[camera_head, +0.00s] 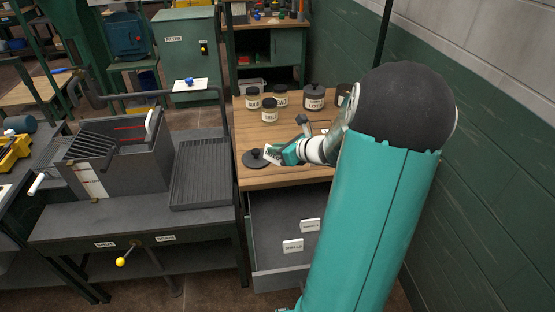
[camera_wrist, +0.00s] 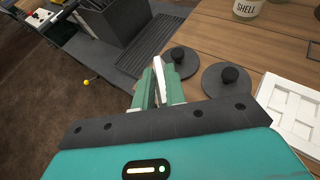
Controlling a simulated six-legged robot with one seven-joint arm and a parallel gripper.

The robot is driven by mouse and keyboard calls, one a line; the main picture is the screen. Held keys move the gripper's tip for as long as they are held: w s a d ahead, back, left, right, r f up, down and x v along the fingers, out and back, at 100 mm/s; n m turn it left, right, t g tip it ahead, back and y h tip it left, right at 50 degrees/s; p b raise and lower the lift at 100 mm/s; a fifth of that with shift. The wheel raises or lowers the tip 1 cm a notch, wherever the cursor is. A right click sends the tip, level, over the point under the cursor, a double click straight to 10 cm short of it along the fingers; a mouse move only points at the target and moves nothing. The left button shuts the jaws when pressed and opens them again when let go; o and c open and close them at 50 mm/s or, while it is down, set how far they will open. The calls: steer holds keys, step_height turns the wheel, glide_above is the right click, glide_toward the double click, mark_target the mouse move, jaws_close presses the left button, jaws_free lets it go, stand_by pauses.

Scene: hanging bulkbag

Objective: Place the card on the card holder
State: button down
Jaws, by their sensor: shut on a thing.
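My gripper (camera_head: 281,154) is over the left edge of the wooden bench, shut on a small white card (camera_head: 270,154). In the wrist view, the card (camera_wrist: 158,72) shows as a thin white edge between the green fingers of my gripper (camera_wrist: 156,82). A dark round disc with a knob (camera_head: 254,159) lies on the bench just left of the card. The wrist view shows two such discs, one (camera_wrist: 179,63) just beyond the fingertips and one (camera_wrist: 226,80) to their right. I cannot tell which thing is the card holder.
Several labelled jars (camera_head: 270,116) stand farther back on the bench (camera_head: 285,178). A white compartmented tray (camera_wrist: 290,118) lies at the right in the wrist view. An open drawer (camera_head: 275,222) sits below. A ribbed dark tray (camera_head: 201,174) is left of the bench.

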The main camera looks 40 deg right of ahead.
steer(key=w+d+f, duration=0.1)
steer(key=f, duration=0.1)
steer(key=w+d+f, duration=0.2)
steer(key=f, duration=0.1)
steer(key=shift+w+d+f, duration=0.15)
steer(key=shift+f, duration=0.2)
steer(key=shift+w+d+f, duration=0.1)
steer(key=shift+f, duration=1.55)
steer(key=shift+f, duration=0.1)
steer(key=c, duration=1.4)
jaws_free()
steer(key=shift+c, duration=0.2)
